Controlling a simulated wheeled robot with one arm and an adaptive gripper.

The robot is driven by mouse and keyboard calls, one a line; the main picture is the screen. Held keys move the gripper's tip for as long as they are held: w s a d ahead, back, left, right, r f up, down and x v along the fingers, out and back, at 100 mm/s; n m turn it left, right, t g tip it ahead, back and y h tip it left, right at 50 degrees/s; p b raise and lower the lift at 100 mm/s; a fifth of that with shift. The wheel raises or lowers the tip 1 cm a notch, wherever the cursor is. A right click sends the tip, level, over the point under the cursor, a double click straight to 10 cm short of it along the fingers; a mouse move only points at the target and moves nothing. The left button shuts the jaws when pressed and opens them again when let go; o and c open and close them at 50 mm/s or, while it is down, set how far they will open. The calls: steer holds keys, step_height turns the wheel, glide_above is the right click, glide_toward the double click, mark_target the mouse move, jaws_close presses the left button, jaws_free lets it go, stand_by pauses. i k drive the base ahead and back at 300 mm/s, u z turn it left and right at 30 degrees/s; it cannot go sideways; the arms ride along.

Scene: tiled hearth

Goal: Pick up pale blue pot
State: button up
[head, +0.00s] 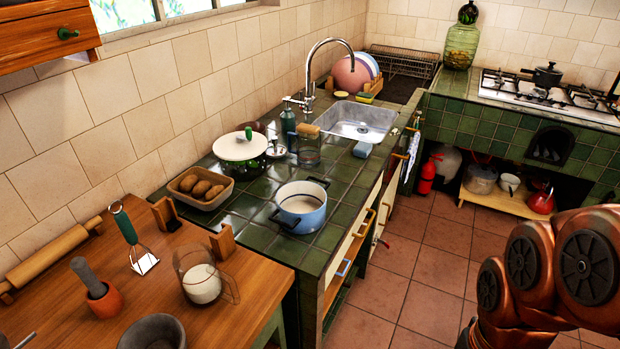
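The pale blue pot (301,214) stands upright on the dark green tiled counter (338,231), near its front left corner. It is open on top, pale inside, and has two dark side handles. My arm shows at the lower right, in copper colour with dark round joint caps. My gripper itself is not in the head view, so I cannot see its fingers.
A lidded pot (239,152) and a basket of potatoes (200,190) stand behind the blue pot. A glass jar (308,148) stands beyond it, before the sink (357,121). A glass jug (203,283) is on the wooden table (244,288). The tiled floor (428,262) is clear.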

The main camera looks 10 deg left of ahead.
mark_target(301, 204)
steer(key=i, duration=0.85)
steer(key=u, duration=1.95)
